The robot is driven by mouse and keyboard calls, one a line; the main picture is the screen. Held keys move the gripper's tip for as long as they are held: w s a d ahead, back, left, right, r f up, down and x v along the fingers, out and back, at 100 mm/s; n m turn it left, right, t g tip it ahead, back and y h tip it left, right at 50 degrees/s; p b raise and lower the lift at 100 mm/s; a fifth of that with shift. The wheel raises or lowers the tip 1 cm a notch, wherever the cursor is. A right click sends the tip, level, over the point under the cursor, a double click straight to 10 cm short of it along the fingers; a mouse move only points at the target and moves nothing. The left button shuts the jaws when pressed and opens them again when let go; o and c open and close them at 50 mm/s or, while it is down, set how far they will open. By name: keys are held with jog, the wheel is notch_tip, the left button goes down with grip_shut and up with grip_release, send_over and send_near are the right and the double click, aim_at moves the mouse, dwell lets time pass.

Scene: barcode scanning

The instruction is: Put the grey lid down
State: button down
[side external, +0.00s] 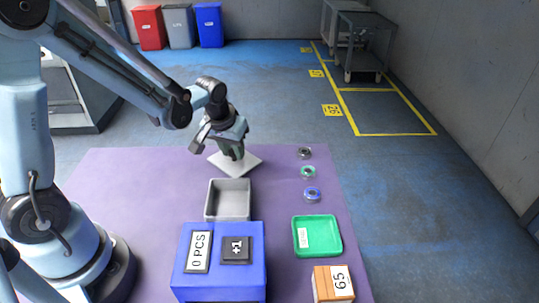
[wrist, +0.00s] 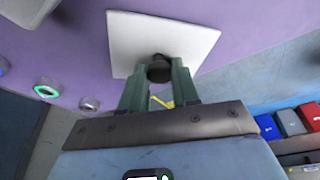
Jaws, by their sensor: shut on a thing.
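The grey lid (side external: 246,165) is a flat, pale square plate with a dark knob in its middle. My gripper (side external: 233,152) is above it at the far side of the purple table. In the wrist view, my gripper (wrist: 159,82) has its two green fingers shut on the knob of the lid (wrist: 190,42). The lid looks close to the table top; I cannot tell whether it touches. The open grey box (side external: 229,214) stands just nearer the camera than the lid, with no lid on it.
A blue box (side external: 194,282) with "0 PCS" and "+1" plates stands in front. A green tray (side external: 331,246) and an orange box (side external: 322,290) are at right. Several small rings (side external: 308,172) lie in a row on the purple table (side external: 130,180). The table's left part is clear.

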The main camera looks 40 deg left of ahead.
jog(key=shift+f, duration=0.3)
jog(key=c, duration=0.8)
grip_release()
jog(key=v, duration=1.2)
jog(key=shift+s+d+r+m+t+h, duration=0.2)
jog(key=shift+s+d+m+t, duration=0.5)
jog(key=shift+s, duration=0.45)
jog(key=shift+s+d+r+m+t+h, duration=0.1)
jog(key=shift+s+d+m+t+h, duration=0.1)
jog(key=shift+s+d+m+t, duration=0.8)
jog(key=shift+s+d+r+m+t+h, duration=0.1)
jog(key=shift+s+d+m+t+h, duration=0.3)
jog(key=shift+s, duration=0.9)
